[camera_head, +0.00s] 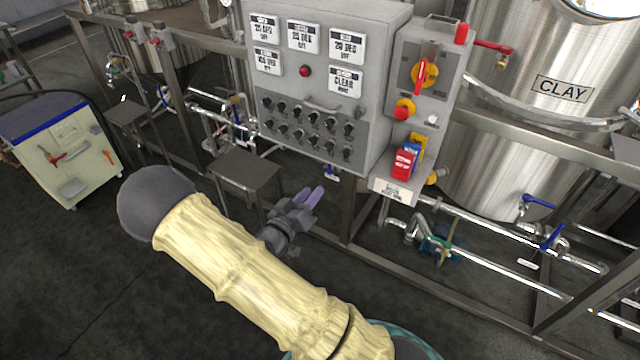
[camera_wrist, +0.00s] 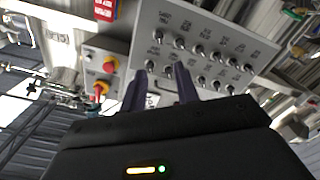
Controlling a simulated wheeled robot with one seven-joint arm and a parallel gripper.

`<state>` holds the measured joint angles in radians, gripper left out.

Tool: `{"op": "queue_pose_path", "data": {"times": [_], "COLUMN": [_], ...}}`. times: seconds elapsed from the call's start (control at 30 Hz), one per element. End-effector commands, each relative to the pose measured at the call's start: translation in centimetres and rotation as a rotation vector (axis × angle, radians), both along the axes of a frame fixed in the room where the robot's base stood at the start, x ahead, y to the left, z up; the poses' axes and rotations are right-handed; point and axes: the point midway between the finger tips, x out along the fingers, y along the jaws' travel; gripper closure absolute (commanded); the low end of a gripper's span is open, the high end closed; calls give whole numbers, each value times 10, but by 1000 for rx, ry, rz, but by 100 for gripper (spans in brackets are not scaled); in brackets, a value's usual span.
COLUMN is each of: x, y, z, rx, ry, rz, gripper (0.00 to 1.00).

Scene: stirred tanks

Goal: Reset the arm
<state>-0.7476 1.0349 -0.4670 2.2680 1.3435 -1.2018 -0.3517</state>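My arm reaches from the bottom of the head view in a cream sleeve with a dark grey elbow. My gripper (camera_head: 311,194) is in front of and below the grey control box (camera_head: 385,60), apart from it. Its two purple fingers also show in the wrist view (camera_wrist: 160,72), with a clear gap between them and nothing held. The wrist view shows the box's switch panel (camera_wrist: 205,45) tilted beyond the fingertips. The gripper is open.
A steel tank (camera_head: 530,130) marked CLAY stands at the right behind pipes with blue valve handles (camera_head: 537,201). A small steel shelf (camera_head: 245,172) is close behind my gripper. A cream cart (camera_head: 70,150) stands at the left. Dark floor (camera_head: 70,270) is clear at the lower left.

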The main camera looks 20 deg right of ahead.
Motion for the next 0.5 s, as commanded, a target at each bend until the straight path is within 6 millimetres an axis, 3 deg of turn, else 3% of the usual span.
{"op": "queue_pose_path", "data": {"times": [0.13, 0.5], "x": [-8, -8], "y": [9, 10], "z": [0, 0], "rx": [1, 0], "ry": [1, 0], "rz": [-1, 1], "gripper": [69, 69]}}
